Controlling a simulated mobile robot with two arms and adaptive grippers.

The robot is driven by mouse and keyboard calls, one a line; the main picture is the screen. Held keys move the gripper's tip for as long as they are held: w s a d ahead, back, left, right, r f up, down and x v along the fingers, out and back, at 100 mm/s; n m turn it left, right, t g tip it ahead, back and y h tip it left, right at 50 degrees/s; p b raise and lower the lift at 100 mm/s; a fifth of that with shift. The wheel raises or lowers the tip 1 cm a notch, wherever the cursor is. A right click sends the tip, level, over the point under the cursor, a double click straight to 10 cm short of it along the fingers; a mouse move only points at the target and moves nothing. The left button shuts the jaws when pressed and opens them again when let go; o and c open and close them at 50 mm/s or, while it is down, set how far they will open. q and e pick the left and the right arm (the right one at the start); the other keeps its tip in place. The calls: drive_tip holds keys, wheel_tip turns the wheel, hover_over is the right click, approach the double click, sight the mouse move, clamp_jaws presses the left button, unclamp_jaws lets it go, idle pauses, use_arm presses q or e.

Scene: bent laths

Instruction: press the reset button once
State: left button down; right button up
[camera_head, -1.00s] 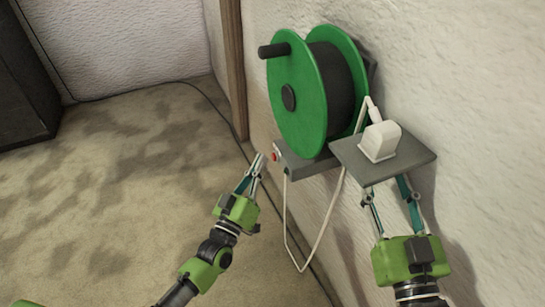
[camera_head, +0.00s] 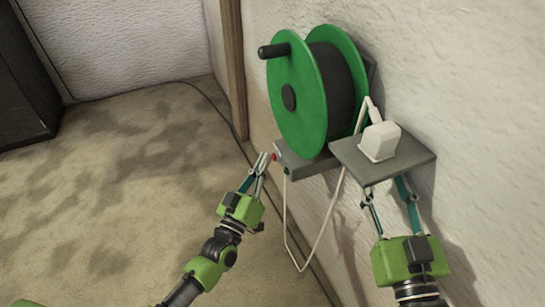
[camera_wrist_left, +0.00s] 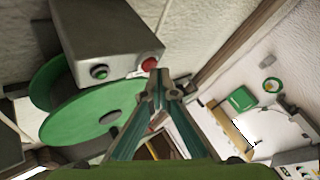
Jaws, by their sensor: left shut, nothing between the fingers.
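A grey box (camera_head: 304,162) on the wall carries a red button (camera_head: 274,157) on its end face. In the left wrist view the same face shows the red button (camera_wrist_left: 149,64) and a green button (camera_wrist_left: 100,72); I can read no reset label. My left gripper (camera_head: 264,156) is shut and empty, its tips right beside the red button; it also shows in the left wrist view (camera_wrist_left: 161,78). I cannot tell whether the tips touch the button. My right gripper (camera_head: 386,184) is below a grey plate (camera_head: 420,160), fingers apart, its tips hidden by the plate.
A green cable reel (camera_head: 297,95) stands over the box. A white plug (camera_head: 380,141) sits on the grey plate, and its white cable (camera_head: 290,230) hangs in a loop below the box. A wooden post (camera_head: 235,70) stands behind.

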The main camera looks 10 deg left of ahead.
use_arm(q)
drive_tip(key=shift+w+d, duration=0.2)
drive_tip(key=shift+d, duration=0.15)
use_arm(e)
drive_tip(key=shift+r, duration=0.1)
idle(0.4)
use_arm(q)
drive_tip(key=shift+a, duration=0.1)
drive_tip(key=shift+s+a+p, duration=0.3)
drive_tip(key=shift+s+a, duration=0.2)
drive_tip(key=shift+a, duration=0.15)
use_arm(e)
drive_tip(key=shift+w+d+f+g+h, duration=0.1)
drive_tip(key=shift+f+g, duration=0.1)
drive_tip(key=shift+f, duration=0.3)
drive_tip(key=shift+s+d+f+g+h, duration=0.1)
drive_tip(key=shift+f+g, duration=0.1)
drive_tip(key=shift+f, duration=0.35)
drive_tip(key=shift+w+f+g+h, duration=0.1)
drive_tip(key=shift+f+g, duration=0.1)
drive_tip(key=shift+f, duration=0.3)
